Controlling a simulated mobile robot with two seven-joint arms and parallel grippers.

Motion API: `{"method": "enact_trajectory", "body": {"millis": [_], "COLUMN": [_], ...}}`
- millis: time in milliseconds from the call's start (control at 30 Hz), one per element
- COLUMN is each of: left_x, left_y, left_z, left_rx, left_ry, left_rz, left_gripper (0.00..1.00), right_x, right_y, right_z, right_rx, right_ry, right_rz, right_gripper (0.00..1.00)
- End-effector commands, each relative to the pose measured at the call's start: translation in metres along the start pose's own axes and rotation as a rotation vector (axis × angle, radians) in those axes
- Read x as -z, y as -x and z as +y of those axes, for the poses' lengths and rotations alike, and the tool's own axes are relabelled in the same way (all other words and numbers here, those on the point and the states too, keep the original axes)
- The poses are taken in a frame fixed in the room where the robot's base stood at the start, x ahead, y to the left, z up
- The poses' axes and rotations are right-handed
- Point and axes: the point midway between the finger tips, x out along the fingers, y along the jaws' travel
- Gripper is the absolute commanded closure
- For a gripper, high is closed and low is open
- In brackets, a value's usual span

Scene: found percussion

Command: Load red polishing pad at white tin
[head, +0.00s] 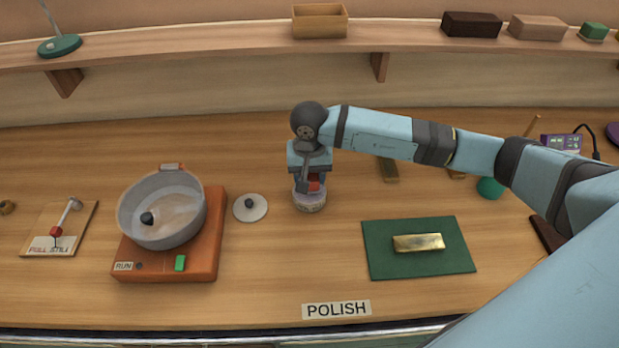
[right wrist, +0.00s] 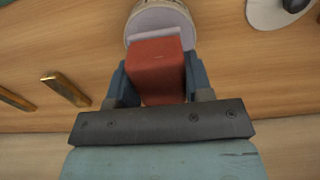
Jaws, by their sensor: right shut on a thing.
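My right gripper (head: 312,184) reaches down at the middle of the table and is shut on the red polishing pad (head: 314,186). In the right wrist view the pad (right wrist: 157,68) is a red block between the two blue fingers. The round white tin (head: 309,203) stands on the table directly below the gripper. In the right wrist view the tin (right wrist: 150,20) shows just beyond the pad, with a pale layer at its opening. The pad's lower end is at the tin, but I cannot tell whether it touches the contents. My left gripper is not in view.
A grey bowl (head: 135,218) sits on an orange machine (head: 206,265) at left, with a white lid (head: 262,212) beside it. A gold bar (head: 418,242) lies on a green mat (head: 385,267) at right. The front middle is clear around the POLISH label (head: 337,309).

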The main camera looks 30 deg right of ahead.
Motion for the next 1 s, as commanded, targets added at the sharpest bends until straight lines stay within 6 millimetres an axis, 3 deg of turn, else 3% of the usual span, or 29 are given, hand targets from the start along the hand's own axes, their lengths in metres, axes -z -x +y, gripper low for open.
{"method": "enact_trajectory", "body": {"millis": [500, 1000], "left_x": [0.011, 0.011], "left_y": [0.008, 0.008], "left_z": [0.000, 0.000], "left_rx": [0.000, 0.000], "left_ry": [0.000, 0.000], "left_rz": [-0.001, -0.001], "left_gripper": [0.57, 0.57], "right_x": [0.001, 0.000], "right_y": [0.042, 0.043], "right_z": [0.000, 0.000], "right_rx": [0.001, 0.000], "right_ry": [0.000, -0.001], "right_rz": [0.002, 0.001], "right_gripper": [0.72, 0.72]}}
